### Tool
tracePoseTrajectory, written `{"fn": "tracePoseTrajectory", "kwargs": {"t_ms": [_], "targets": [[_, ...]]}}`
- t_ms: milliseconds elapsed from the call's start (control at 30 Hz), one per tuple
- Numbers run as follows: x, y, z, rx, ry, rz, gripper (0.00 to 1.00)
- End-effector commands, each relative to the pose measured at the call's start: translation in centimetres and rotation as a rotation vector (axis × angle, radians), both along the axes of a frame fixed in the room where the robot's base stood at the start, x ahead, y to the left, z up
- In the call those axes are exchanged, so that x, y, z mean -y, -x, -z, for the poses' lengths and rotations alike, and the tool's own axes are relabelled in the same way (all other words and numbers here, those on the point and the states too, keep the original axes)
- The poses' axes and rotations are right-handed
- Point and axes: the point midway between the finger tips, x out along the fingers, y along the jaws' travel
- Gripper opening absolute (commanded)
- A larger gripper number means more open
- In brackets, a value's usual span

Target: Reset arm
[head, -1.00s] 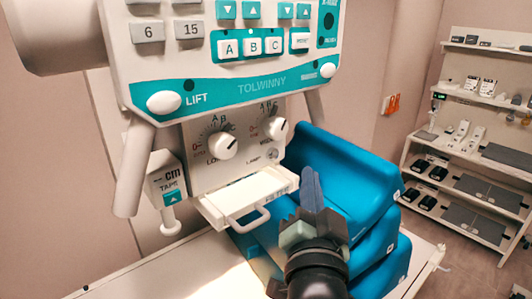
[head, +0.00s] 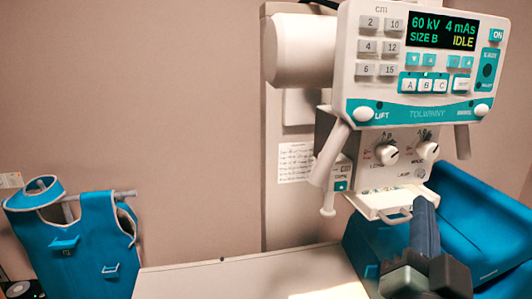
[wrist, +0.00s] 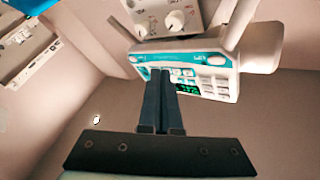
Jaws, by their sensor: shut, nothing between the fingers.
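My gripper (head: 425,212) is at the lower right in the head view, in front of the X-ray machine's filter tray and blue cushions. Its dark fingers point up, pressed together and empty. In the wrist view my gripper (wrist: 161,75) also shows with both fingers side by side and nothing between them. The X-ray machine's control panel (head: 420,105) fills the upper right, and its screen reads 60 kV, 4 mAs, SIZE B, IDLE. The panel also shows in the wrist view (wrist: 195,62), behind the fingers. Whether the fingers touch the filter tray (head: 385,203) cannot be told.
A pale table (head: 240,281) lies below the machine. Blue cushions (head: 455,205) stand at the right, close behind my gripper. A blue apron (head: 85,250) hangs on a rail at the left. The wall area between apron and machine is clear.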

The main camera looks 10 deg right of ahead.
Motion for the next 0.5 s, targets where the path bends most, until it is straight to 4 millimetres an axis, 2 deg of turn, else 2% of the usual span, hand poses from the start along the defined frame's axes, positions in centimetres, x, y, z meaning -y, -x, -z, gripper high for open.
{"fn": "tracePoseTrajectory", "kwargs": {"t_ms": [100,167,233,400,500], "targets": [[-4.4,-0.9,-3.3,0.045,0.108,-0.074,0.00],[-6.9,-1.0,-5.2,0.073,0.172,-0.111,0.00],[-10.3,-0.9,-7.6,0.116,0.254,-0.154,0.00],[-18.8,1.7,-13.4,0.253,0.463,-0.242,0.00],[-22.1,3.5,-15.6,0.318,0.550,-0.264,0.00]]}}
